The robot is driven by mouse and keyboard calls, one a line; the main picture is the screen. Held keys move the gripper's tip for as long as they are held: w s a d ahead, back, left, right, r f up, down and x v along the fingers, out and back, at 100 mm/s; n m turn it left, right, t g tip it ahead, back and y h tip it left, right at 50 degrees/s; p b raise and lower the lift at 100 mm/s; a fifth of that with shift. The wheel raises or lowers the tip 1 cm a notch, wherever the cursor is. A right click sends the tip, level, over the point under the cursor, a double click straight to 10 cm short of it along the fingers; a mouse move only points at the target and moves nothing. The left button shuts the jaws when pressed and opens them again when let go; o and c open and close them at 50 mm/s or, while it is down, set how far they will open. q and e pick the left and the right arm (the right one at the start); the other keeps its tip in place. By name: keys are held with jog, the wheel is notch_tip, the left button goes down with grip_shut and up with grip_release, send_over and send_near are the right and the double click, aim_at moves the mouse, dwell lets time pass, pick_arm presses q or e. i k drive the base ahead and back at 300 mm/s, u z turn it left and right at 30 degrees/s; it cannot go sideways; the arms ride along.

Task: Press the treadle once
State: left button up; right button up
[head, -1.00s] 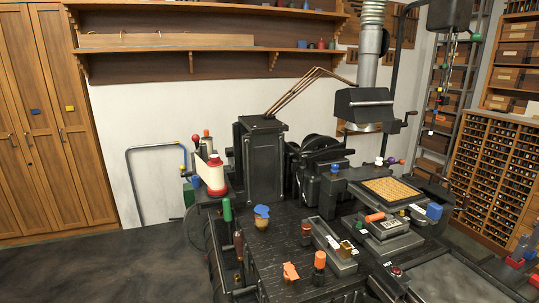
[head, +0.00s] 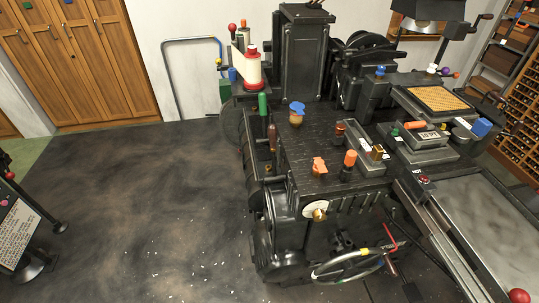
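The type caster (head: 315,140) is a dark machine standing in the middle and right of the head view. No treadle can be told for certain. Low at the machine's front, a dark part (head: 411,293) is cut by the bottom edge, and I cannot tell whether it is a pedal. A spoked handwheel (head: 345,277) with a coloured rim is beside it. Neither of my grippers is in view.
The dark floor (head: 150,200) left of the machine is open, with small pale bits scattered on it. A sign stand (head: 18,232) is at the left edge. A grey-topped bench (head: 490,225) juts out at the right. Wooden cabinets (head: 85,60) line the back left.

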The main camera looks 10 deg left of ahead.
aim_at(413, 294)
jog(key=z, duration=1.55)
